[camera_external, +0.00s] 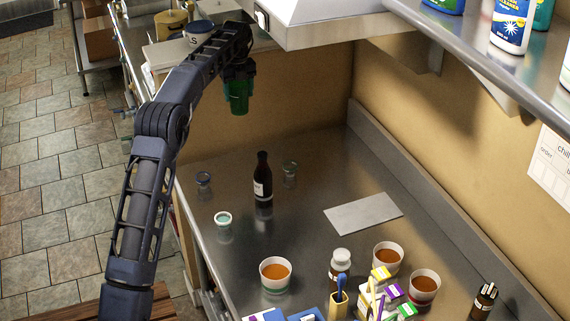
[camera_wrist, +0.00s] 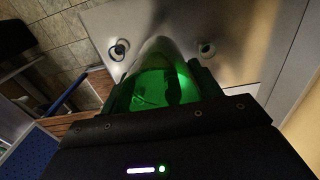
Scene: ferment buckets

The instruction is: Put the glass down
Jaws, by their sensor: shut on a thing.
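My gripper (camera_external: 240,80) is shut on a green glass (camera_external: 238,100), held in the air well above the far end of the steel counter (camera_external: 310,165). In the wrist view the green see-through glass (camera_wrist: 165,80) fills the space between the fingers, and my gripper (camera_wrist: 155,95) hides its near part. Beyond it, two small glasses stand on the counter, one at left (camera_wrist: 120,48) and one at right (camera_wrist: 207,47).
On the counter are a dark bottle (camera_external: 263,180), small glasses at its left (camera_external: 204,183) and right (camera_external: 289,172), a teal-rimmed glass (camera_external: 223,222), and a grey board (camera_external: 363,213). Buckets of amber liquid (camera_external: 275,274) stand nearer. A shelf (camera_external: 470,45) overhangs at right. The counter's far end looks clear.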

